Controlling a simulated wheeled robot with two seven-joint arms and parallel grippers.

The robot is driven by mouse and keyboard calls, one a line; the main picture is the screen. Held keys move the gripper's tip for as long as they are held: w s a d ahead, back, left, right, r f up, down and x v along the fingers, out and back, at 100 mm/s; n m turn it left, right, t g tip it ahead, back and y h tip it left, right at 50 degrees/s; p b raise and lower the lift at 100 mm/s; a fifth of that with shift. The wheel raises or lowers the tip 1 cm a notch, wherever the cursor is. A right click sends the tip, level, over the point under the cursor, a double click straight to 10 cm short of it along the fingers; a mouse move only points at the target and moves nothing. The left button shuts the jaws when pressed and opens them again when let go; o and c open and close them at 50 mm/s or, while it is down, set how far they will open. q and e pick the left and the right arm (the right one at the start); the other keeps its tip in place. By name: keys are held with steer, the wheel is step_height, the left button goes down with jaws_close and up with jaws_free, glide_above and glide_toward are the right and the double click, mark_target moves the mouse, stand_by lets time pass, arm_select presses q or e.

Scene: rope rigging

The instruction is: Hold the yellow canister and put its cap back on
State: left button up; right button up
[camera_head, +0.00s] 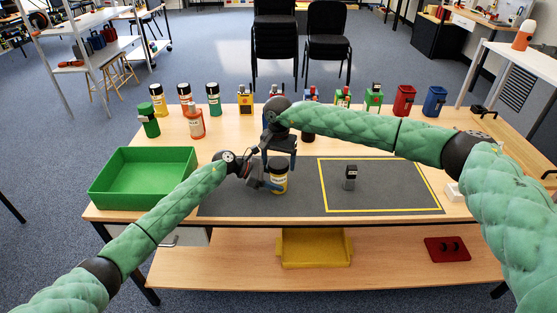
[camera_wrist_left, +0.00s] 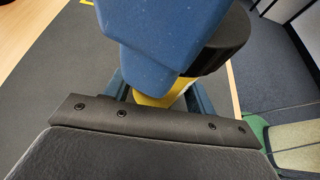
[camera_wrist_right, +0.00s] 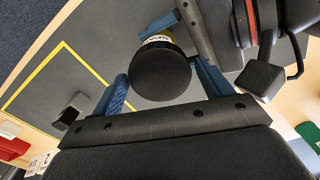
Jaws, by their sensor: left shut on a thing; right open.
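The yellow canister (camera_head: 279,184) stands upright on the dark mat, left of the yellow outline. My left gripper (camera_head: 268,185) is shut on its body from the left; the yellow body (camera_wrist_left: 155,101) shows between its fingers. The round black cap (camera_head: 278,162) is at the canister's top; whether it is fully seated cannot be told. My right gripper (camera_head: 280,158) points down from above and is open, its blue fingers apart on either side of the cap (camera_wrist_right: 160,76). A large blue finger hides much of the canister in the left wrist view.
A small black block (camera_head: 350,177) stands inside the yellow outline. A green tray (camera_head: 142,198) is at the left. Several bottles and coloured containers line the table's back. A yellow tray (camera_head: 316,262) and a dark red piece (camera_head: 447,258) are on the lower shelf. The mat's right part is mostly clear.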

steer(key=m, duration=0.9)
steer(key=n, duration=1.2)
steer(key=shift+n, duration=0.3)
stand_by(0.4)
steer(key=c, duration=0.8)
steer(key=m, duration=0.6)
steer(key=shift+m, duration=0.3)
steer(key=m, duration=0.6)
